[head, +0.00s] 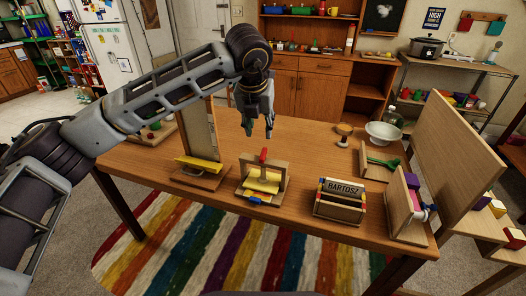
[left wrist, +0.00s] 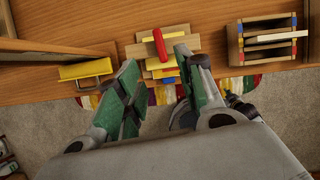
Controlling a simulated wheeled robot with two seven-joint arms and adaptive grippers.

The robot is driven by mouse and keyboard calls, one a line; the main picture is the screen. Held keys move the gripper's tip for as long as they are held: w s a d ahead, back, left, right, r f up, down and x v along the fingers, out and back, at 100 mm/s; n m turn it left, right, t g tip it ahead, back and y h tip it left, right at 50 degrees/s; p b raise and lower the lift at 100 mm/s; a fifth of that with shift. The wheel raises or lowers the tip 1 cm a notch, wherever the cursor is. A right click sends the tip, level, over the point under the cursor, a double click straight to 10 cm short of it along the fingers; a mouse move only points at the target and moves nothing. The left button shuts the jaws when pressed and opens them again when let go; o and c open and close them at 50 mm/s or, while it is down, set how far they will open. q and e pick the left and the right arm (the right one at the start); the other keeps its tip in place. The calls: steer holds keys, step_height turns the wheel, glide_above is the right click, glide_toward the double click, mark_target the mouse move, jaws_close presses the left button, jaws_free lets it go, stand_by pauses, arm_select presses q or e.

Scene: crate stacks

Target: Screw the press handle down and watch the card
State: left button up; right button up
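The press (head: 283,176) is a small wooden frame on a wooden base, standing on the table. Its red handle (head: 263,155) points up from the top; it also shows in the left wrist view (left wrist: 160,44). A yellow piece (head: 264,184), perhaps the card, lies in the press under the frame; its far part is hidden. My left gripper (head: 258,133) is above the press, its fingers pointing down. In the left wrist view the green-padded fingers (left wrist: 157,57) are wide apart with nothing between them, near the red handle but not seen touching it. My right gripper is not in view.
A wooden stand with a yellow piece (head: 199,164) is left of the press. A box labelled BARTOSZ (head: 341,208) is to the right. Further right are a green scoop (head: 384,163), a white bowl (head: 383,133) and upright wooden boards (head: 457,150). The table (head: 305,150) behind the press is clear.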

mark_target(263, 153)
arm_select(q)
steer(key=b+x, duration=0.1)
steer(key=x, duration=1.1)
steer(key=shift+s+f, duration=0.1)
steer(key=shift+w+d+f, duration=0.1)
steer(key=shift+w+f, duration=0.15)
steer(key=shift+f, duration=0.55)
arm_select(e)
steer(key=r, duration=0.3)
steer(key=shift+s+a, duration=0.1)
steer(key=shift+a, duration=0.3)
arm_select(q)
steer(key=c, duration=0.7)
steer(key=shift+w, duration=0.1)
jaws_close()
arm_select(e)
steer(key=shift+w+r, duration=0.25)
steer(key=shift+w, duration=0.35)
